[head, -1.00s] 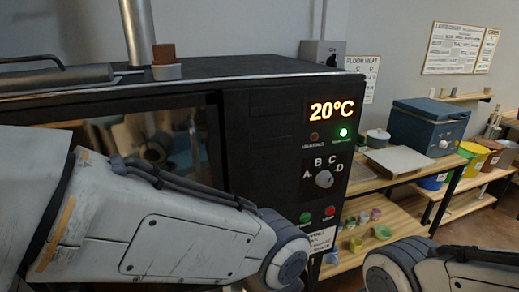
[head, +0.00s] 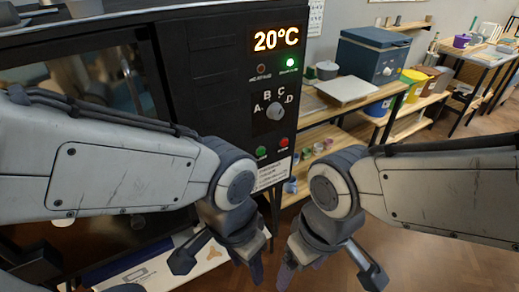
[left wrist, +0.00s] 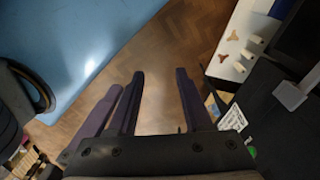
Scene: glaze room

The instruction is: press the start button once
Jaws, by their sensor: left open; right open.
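The kiln's black control panel (head: 225,80) faces me in the head view. A green button (head: 261,152), which looks like the start button, is low on it, left of a red button (head: 284,142). Their labels are too small to read. A bit of green also shows beside the white label in the left wrist view (left wrist: 252,152). My left gripper (head: 247,266) hangs below the buttons, pointing down, apart from them. Its fingers are apart and empty in the left wrist view (left wrist: 160,100). My right gripper (head: 301,270) is open to its right, also pointing down and empty.
The display (head: 276,39) reads 20°C. A green lamp (head: 290,62) is lit above the selector dial (head: 275,112). A wooden shelf (head: 350,108) with pots stands right of the kiln. Bare floor (head: 430,265) lies at the right front.

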